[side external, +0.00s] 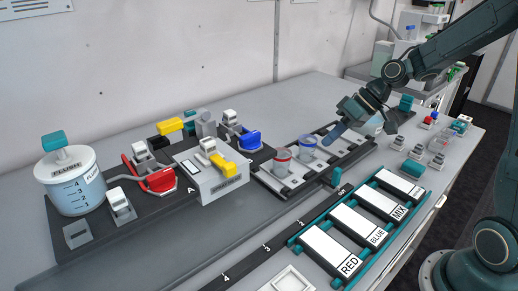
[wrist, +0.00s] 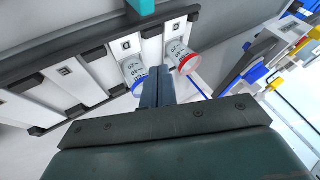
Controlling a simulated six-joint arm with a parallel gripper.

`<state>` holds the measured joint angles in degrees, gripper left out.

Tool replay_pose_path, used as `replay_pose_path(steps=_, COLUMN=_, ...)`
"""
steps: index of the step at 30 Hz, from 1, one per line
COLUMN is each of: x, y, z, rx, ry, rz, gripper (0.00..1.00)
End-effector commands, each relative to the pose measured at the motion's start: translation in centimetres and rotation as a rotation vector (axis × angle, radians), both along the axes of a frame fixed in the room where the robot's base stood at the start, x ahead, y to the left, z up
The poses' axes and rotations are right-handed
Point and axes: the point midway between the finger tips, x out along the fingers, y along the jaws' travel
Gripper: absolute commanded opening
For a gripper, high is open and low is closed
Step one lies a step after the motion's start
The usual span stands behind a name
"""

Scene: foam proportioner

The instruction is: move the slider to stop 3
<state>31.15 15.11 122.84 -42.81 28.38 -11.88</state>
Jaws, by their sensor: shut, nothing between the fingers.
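The slider appears to be the long grey carrier (side external: 262,176) with lettered slots and a teal handle (side external: 336,176) on its front side. The handle stands beside the black rail (side external: 283,236), past the 2 mark, near its far end. Stop mark 3 (side external: 266,248) lies further toward the near left. A red-rimmed cup (side external: 282,160) and a blue-rimmed cup (side external: 307,145) sit in the carrier. My gripper (side external: 329,139) is shut and empty above the carrier, near the blue-rimmed cup. In the wrist view its closed fingers (wrist: 160,87) overlap the blue-rimmed cup's side; contact cannot be told.
The white block with yellow lever (side external: 212,180) stands at the carrier's left end. The FLUSH tank (side external: 70,183) is far left. Label plates in a teal rack (side external: 335,250) lie in front of the rail. Small knobs (side external: 415,150) stand at right.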

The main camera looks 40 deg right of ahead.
Motion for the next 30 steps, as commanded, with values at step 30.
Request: replay_pose_path(steps=30, x=3.3, y=4.2, z=-7.2, rx=-0.001, ry=0.004, rz=0.002, gripper=0.00)
